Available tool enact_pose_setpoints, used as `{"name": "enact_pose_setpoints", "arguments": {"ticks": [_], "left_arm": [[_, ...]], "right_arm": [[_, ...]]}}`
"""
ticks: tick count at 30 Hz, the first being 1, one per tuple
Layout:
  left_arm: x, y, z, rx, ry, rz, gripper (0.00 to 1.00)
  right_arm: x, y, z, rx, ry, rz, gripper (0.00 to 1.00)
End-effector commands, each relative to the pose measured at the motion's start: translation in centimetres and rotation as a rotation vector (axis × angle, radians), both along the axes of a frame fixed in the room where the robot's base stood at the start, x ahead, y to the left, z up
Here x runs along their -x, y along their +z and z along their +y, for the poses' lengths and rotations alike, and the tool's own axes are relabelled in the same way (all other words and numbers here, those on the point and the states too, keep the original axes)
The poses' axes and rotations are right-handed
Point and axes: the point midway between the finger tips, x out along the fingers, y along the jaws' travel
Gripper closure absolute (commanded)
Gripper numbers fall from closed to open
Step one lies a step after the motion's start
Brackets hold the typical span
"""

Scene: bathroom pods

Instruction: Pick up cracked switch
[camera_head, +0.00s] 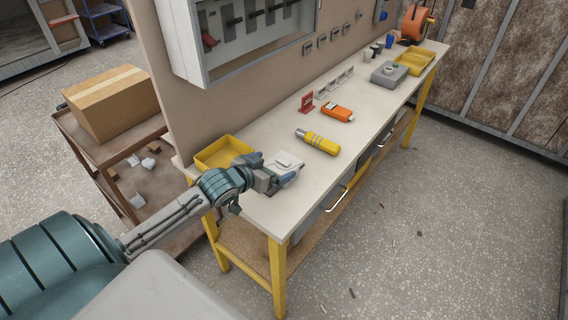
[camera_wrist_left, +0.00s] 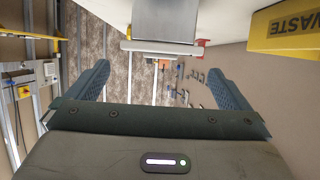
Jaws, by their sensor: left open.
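A white switch (camera_head: 288,160) with a raised rocker lies on the near end of the workbench (camera_head: 345,107). I cannot make out a crack at this size. My left gripper (camera_head: 279,173) is low over the bench, right at the switch, with its fingers spread. In the left wrist view, a grey block with a pale edge (camera_wrist_left: 165,22), seemingly the switch, is beyond and between the two open fingertips (camera_wrist_left: 160,82). No contact with the fingers shows there. My right gripper is not in view.
A yellow bin (camera_head: 222,151) stands beside the gripper; its WASTE label (camera_wrist_left: 298,27) shows in the wrist view. A yellow tool (camera_head: 318,142), an orange meter (camera_head: 337,112) and a red stand (camera_head: 307,102) are farther along. A wall cabinet (camera_head: 238,38) overhangs the bench's back.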

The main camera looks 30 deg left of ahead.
Motion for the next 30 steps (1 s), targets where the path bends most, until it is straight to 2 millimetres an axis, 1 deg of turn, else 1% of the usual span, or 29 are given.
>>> {"name": "enact_pose_setpoints", "arguments": {"ticks": [1,3,5,8,12,15,21,23,24,28,29,30], "left_arm": [[-0.3,0.0,0.0,0.004,0.002,-0.001,0.00],[-0.9,-0.1,-0.1,0.005,0.003,-0.001,0.00],[-1.6,-0.3,-0.2,0.007,0.003,0.000,0.00],[-3.0,-0.6,-0.3,0.007,0.003,-0.001,0.00],[-4.4,-1.5,-0.3,0.004,0.002,-0.001,0.00],[-4.8,-1.7,-0.4,0.002,0.001,0.000,0.00],[-4.8,-1.8,-0.4,0.000,0.000,0.000,0.00],[-4.8,-1.8,-0.4,0.000,0.000,0.000,0.10],[-4.8,-1.8,-0.4,0.000,0.000,0.000,0.18],[-4.8,-1.8,-0.4,0.000,0.000,0.000,0.43],[-4.8,-1.8,-0.4,0.000,0.000,0.000,0.45],[-4.8,-1.8,-0.4,0.000,0.000,0.000,0.46]], "right_arm": [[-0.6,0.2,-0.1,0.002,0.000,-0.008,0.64],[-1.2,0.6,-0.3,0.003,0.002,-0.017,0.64],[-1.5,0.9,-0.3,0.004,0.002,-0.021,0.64],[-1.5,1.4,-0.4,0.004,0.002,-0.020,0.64],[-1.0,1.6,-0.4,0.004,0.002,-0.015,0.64],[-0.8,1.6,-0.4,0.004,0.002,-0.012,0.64],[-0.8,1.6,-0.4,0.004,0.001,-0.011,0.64],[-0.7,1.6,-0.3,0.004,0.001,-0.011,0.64],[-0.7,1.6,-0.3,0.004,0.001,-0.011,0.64],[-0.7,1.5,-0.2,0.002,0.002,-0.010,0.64],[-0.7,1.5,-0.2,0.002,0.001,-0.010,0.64],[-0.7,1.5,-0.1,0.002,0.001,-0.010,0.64]]}}
